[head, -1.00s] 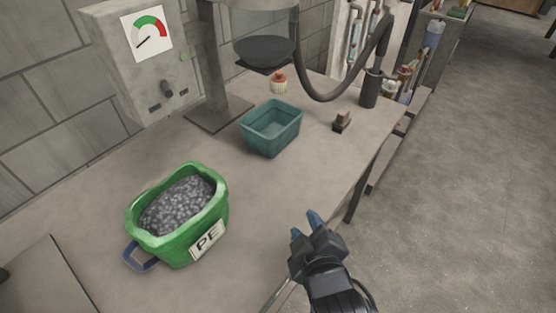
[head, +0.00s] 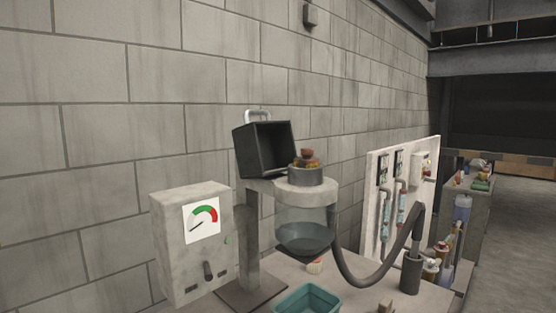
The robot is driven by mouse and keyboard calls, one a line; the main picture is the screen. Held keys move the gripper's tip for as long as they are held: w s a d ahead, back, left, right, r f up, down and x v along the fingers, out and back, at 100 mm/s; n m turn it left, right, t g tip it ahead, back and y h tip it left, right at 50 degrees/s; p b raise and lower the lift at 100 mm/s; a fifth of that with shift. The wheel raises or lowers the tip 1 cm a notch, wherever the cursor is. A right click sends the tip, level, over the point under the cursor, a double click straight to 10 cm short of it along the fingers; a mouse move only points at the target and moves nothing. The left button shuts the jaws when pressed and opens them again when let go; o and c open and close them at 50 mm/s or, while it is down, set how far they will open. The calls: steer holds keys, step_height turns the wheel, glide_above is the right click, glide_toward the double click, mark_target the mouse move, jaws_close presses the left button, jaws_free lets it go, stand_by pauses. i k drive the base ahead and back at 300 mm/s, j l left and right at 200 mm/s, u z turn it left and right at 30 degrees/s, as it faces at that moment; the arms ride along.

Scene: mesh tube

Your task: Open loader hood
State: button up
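The loader (head: 309,189) stands on a grey post beside the wall, with a clear bowl hanging under its pale top plate. A dark, box-like hood (head: 262,149) with a light handle (head: 257,116) sits at the left of the top plate. Its hollow side faces right and towards me, so its dark inside shows. To its right is a grey ring (head: 306,175) with a brown and orange piece (head: 307,157) in it, uncovered. My gripper is not in this view.
A grey control box (head: 168,246) with a gauge is left of the post. A teal bin (head: 307,298) is on the table below. A dark hose (head: 375,281) loops right to a holder (head: 411,272). A panel with tubes (head: 399,200) stands behind.

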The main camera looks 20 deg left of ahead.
mark_target(268, 147)
steer(key=i+l+u, duration=0.15)
steer(key=u, duration=0.15)
steer(key=i+l+u, duration=0.15)
steer(key=l+u, duration=0.2)
steer(key=i+l+u, duration=0.1)
steer(key=l, duration=0.3)
steer(key=i+l, duration=0.2)
steer(key=l, duration=0.2)
steer(key=i+l+u, duration=0.15)
steer(key=l, duration=0.25)
steer(key=i+l+u, duration=0.1)
steer(key=l, duration=0.3)
steer(key=i+l+u, duration=0.1)
steer(key=l, duration=0.35)
